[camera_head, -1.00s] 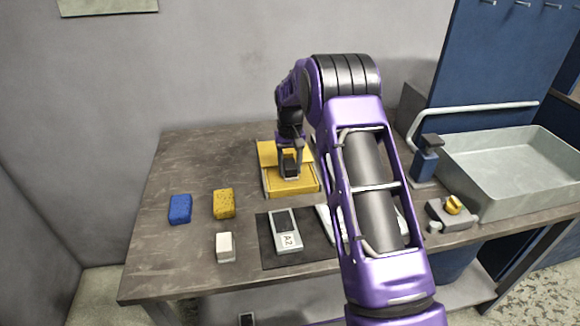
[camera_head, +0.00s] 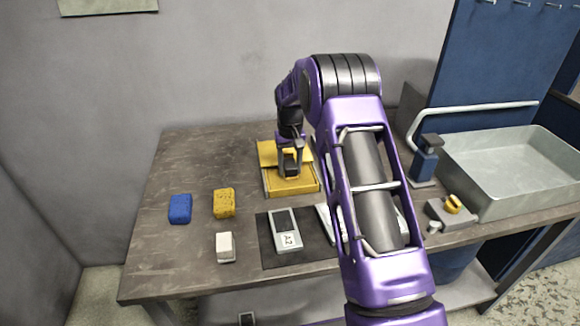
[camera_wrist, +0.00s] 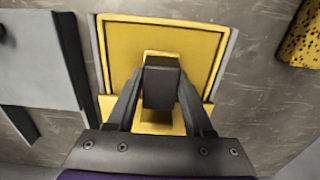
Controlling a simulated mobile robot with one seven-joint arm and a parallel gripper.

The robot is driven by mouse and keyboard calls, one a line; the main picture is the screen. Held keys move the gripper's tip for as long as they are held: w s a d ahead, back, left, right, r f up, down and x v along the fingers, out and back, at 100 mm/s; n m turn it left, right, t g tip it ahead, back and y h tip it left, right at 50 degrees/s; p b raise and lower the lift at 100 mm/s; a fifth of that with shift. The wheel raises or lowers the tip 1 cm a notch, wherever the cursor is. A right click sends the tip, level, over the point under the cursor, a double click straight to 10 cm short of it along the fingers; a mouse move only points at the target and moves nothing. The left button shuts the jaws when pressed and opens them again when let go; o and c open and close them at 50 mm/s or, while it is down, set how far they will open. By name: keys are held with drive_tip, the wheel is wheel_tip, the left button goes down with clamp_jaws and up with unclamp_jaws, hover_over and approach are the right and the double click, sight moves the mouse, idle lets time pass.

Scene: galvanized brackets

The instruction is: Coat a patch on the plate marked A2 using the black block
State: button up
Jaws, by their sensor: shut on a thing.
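My gripper (camera_head: 290,170) is shut on the black block (camera_wrist: 161,84), whose dark face shows between the fingers in the wrist view. The block is over the yellow tray (camera_head: 292,188), which also shows in the wrist view (camera_wrist: 122,50). I cannot tell whether the block touches the tray's yellow surface. The plate marked A2 (camera_head: 290,241) lies on a dark mat (camera_head: 268,250) nearer the front of the table. It is light grey, with a dark rectangle on its far part and the label on its near part.
A blue sponge (camera_head: 180,209), a yellow sponge (camera_head: 224,203) and a white block (camera_head: 225,247) lie left of the mat. Another light plate (camera_head: 328,222) is partly hidden by my arm.

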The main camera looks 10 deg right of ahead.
sight(290, 164)
drive_tip(key=shift+r, duration=3.45)
drive_tip(key=shift+s, duration=0.1)
